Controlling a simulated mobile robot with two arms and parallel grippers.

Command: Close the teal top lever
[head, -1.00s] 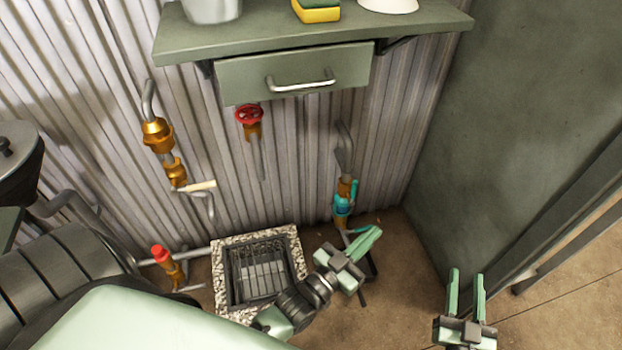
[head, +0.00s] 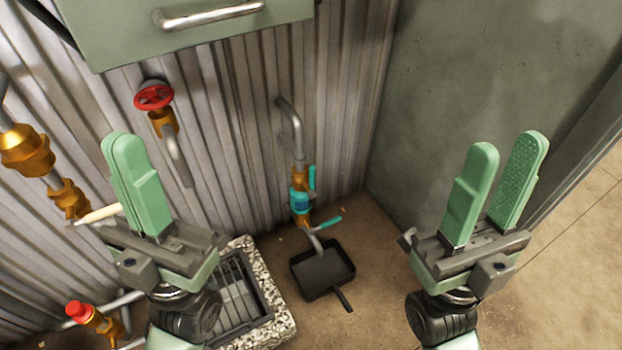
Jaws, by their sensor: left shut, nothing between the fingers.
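A brass valve assembly (head: 301,174) with a teal body (head: 299,203) hangs on a grey pipe against the corrugated wall. Its teal top lever (head: 312,178) stands upright along the right side of the pipe. A second teal lever (head: 328,222) lower down sticks out to the right. My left gripper (head: 122,142) is shut and empty, well left of the valve and apart from it. My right gripper (head: 510,148) is open and empty, well right of the valve. Neither gripper touches a lever.
A black pan (head: 322,268) lies on the floor under the valve's outlet. A drain grate with a speckled stone rim (head: 278,318) is left of it. A red handwheel tap (head: 153,95) and a brass valve (head: 25,150) are further left. A green drawer (head: 200,40) overhangs above; a green wall (head: 470,70) stands right.

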